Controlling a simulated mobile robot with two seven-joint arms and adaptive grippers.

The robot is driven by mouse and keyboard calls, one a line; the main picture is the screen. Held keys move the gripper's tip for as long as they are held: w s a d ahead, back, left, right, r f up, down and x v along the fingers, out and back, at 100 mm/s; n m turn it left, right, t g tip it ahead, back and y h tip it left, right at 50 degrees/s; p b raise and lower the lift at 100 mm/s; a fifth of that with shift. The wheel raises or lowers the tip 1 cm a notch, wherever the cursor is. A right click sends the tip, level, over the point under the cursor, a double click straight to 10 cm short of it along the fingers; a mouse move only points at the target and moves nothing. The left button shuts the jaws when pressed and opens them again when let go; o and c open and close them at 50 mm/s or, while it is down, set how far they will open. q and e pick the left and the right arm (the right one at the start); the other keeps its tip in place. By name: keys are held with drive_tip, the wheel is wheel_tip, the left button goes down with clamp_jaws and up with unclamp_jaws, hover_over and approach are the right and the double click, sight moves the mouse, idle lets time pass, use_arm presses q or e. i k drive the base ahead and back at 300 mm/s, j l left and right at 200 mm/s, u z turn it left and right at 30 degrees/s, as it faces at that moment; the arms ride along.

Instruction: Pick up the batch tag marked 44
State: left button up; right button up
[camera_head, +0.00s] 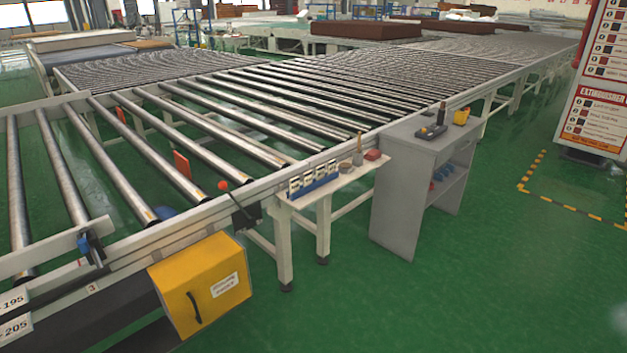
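Several small white tags with dark markings (308,182) stand in a row in a blue holder (316,187). The holder sits on a narrow white shelf (345,178) fixed along the front of the roller conveyor. The markings are too small to read, so I cannot tell which tag carries 44. Neither of my grippers shows in the head view.
A yellow box (200,285) with a black handle hangs on the conveyor frame at the front left. A grey cabinet (400,200) stands right of the shelf. A round container (357,158) and a red item (373,154) sit on the shelf's right end. Green floor (500,270) is clear at right.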

sight(307, 176)
drive_tip(key=i+j+z, duration=0.15)
drive_tip(key=i, duration=1.1)
